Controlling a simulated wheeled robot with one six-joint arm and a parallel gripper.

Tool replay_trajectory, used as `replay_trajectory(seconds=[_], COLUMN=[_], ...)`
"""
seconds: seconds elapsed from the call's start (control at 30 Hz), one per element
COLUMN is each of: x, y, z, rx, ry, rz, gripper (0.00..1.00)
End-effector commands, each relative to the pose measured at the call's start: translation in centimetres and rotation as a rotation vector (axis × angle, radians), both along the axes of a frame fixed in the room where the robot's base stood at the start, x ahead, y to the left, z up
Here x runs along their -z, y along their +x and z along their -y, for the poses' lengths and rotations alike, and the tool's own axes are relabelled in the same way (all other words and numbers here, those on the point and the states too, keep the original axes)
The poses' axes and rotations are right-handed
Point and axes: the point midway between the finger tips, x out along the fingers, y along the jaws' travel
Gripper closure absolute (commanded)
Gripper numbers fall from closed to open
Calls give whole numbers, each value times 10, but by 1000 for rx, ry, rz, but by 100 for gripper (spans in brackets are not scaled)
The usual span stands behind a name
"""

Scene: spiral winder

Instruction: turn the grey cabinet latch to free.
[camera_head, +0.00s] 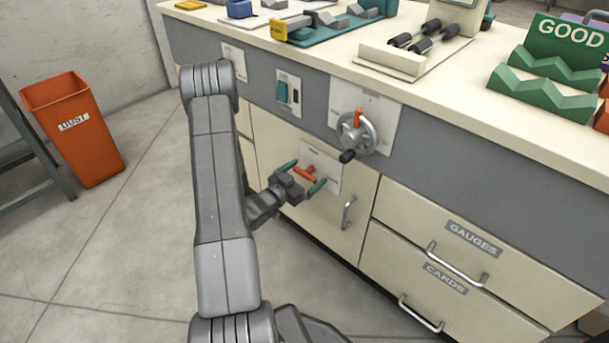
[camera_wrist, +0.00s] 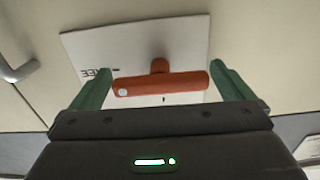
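The latch I see is an orange-red bar (camera_head: 305,173) on a short post, in front of a white plate (camera_head: 322,166) on the cabinet door; its bar is not grey. In the wrist view the latch bar (camera_wrist: 180,85) lies nearly level across the picture. The plate (camera_wrist: 190,40) there carries upside-down print that seems to read FREE. My gripper (camera_head: 304,176) faces the latch with its green fingers apart.
A grey door pull (camera_head: 348,213) is right of the latch. A handwheel with a dark knob (camera_head: 347,156) sticks out above it. Drawers marked GAUGES (camera_head: 474,238) and CARDS (camera_head: 445,280) are to the right. An orange DUST bin (camera_head: 75,135) stands left on open floor.

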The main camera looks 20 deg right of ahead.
Motion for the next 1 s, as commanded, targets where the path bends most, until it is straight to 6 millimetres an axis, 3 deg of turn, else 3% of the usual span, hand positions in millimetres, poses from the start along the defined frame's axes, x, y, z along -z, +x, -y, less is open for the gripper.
replay_trajectory(seconds=[0.23,0.37,0.8,1.0], x=[0,-1,-1,-1], y=[0,-4,-39,-49], z=[-2,-13,-98,-120], rx=[-1,-2,-5,-3], ry=[-1,-1,-1,-1], rz=[-2,-2,-5,-2], gripper=[0,0,0,0])
